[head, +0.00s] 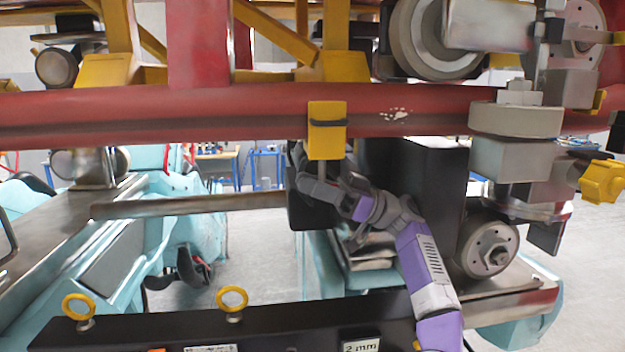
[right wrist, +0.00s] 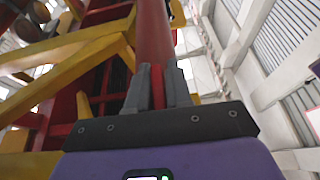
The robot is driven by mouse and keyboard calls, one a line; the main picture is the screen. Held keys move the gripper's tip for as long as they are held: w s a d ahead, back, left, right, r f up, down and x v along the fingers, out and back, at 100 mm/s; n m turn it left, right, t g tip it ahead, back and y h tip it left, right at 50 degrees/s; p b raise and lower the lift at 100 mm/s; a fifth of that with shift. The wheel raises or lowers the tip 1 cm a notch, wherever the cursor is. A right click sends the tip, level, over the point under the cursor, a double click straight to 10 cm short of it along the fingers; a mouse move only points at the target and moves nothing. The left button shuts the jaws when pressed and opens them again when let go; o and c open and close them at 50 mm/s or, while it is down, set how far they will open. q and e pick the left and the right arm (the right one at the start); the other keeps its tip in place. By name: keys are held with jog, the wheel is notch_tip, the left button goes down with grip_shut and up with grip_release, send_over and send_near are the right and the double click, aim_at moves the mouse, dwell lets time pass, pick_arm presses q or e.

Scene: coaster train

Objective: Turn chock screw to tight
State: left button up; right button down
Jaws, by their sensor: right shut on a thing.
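A yellow chock (head: 327,130) with a dark band sits on the red rail in the middle of the head view. My right gripper (head: 323,178) is just below it, pointing up, with its purple arm coming from the lower right. In the right wrist view the two grey fingers (right wrist: 157,88) are closed around a narrow red piece (right wrist: 157,86), which I take to be the chock screw. The fingers hide most of the screw, and its turn angle and tightness cannot be told. My left gripper is not in view.
The long red rail (head: 240,108) crosses just above my right gripper. Metal wheels (head: 488,245) and a brake-like block stand to the right. A dark beam (head: 150,330) with yellow ring bolts (head: 232,299) runs along the front. Yellow struts (right wrist: 70,50) are left in the wrist view.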

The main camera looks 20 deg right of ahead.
jog(key=shift+r, duration=0.2)
jog(key=c, duration=1.2)
grip_release()
jog(key=shift+f, duration=0.1)
jog(key=shift+o, duration=0.2)
jog(key=v, duration=0.7)
jog(key=shift+d, duration=0.3)
jog(key=shift+f, duration=0.15)
